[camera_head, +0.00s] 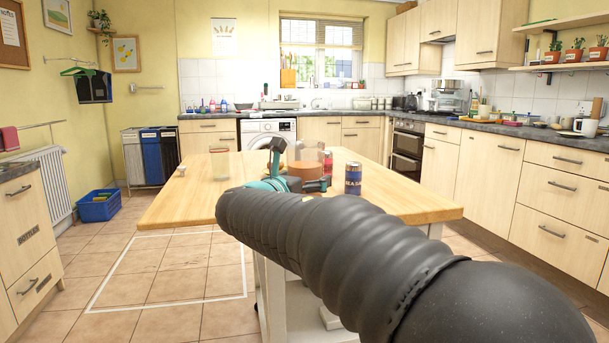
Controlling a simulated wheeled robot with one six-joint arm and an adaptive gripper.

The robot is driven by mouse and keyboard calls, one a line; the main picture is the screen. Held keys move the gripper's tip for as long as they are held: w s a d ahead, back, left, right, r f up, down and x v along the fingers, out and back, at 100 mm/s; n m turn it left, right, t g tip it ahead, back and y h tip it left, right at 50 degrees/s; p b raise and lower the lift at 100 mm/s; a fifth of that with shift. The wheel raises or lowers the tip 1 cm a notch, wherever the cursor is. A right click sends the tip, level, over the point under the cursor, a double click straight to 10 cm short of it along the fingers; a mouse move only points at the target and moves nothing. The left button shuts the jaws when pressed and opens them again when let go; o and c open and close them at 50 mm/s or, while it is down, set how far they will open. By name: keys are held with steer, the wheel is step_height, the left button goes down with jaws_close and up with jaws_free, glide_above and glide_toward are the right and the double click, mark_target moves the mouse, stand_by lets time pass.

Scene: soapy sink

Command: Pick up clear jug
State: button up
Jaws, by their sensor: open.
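A clear glass vessel (220,163) stands upright on the left part of the wooden table; at this size I cannot tell whether it is a jug or has a handle. Another clear, pale shape (307,151) shows near the table's middle, partly hidden behind a brown round item and my gripper. My gripper (299,165), teal and black, is above the middle of the table. Its jaws are open, with the brown round item (308,170) showing between or behind them. I see nothing held. My black arm hides the table's front right part.
A red can (327,162) and a dark blue can (353,179) stand right of my gripper. A small pale item (181,170) lies at the table's left edge. The wooden table (180,205) is bare at its front left. Counters line the back and right.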

steer(key=shift+w+d, duration=0.1)
steer(key=shift+w, duration=0.15)
steer(key=c, duration=1.6)
steer(key=shift+r, duration=0.1)
